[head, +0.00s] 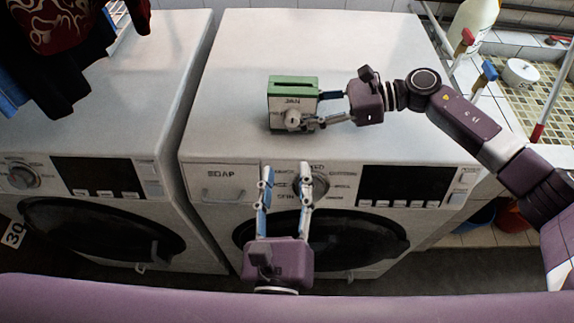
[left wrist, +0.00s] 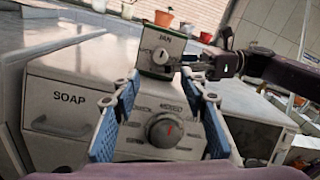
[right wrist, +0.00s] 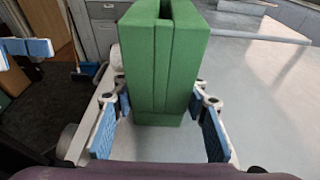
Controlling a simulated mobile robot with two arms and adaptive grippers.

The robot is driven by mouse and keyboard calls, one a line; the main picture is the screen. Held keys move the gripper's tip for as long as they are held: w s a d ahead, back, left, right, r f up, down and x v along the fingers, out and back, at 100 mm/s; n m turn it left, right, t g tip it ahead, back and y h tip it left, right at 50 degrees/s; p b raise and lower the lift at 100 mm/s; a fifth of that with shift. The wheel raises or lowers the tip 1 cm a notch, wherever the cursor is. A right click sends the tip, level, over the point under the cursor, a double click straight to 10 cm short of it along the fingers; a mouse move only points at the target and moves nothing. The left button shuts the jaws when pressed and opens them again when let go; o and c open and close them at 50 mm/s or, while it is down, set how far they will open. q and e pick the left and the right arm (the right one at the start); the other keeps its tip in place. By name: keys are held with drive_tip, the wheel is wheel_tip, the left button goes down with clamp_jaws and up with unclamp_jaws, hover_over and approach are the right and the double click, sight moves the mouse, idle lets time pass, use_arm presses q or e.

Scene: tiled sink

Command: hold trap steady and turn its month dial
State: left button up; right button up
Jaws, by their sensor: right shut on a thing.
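The trap is a green and white box (head: 293,99) marked JAN, upright on top of the right-hand washing machine. Its pale month dial (head: 292,118) is on the front face; the dial also shows in the left wrist view (left wrist: 160,57). My right gripper (head: 318,108) is shut on the trap from the right side; the trap's green side (right wrist: 165,60) fills the middle of the right wrist view. My left gripper (head: 285,172) is open and empty in front of the machine's panel, below and nearer than the trap, with its fingers pointing toward it.
The washing machine (head: 235,60) has a clear white top around the trap. Its round knob (left wrist: 172,130) sits just beyond my left fingers. Another washing machine (head: 130,100) stands at left, with dark clothes (head: 75,75) hanging above. A bottle (head: 472,28) and tiled sink (head: 545,105) are at right.

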sight(292, 123)
use_arm(q)
drive_tip(key=shift+w, duration=0.1)
drive_tip(key=w, duration=1.2)
drive_tip(key=shift+d, duration=0.3)
drive_tip(key=shift+s, duration=0.1)
drive_tip(key=shift+c, duration=0.3)
clamp_jaws()
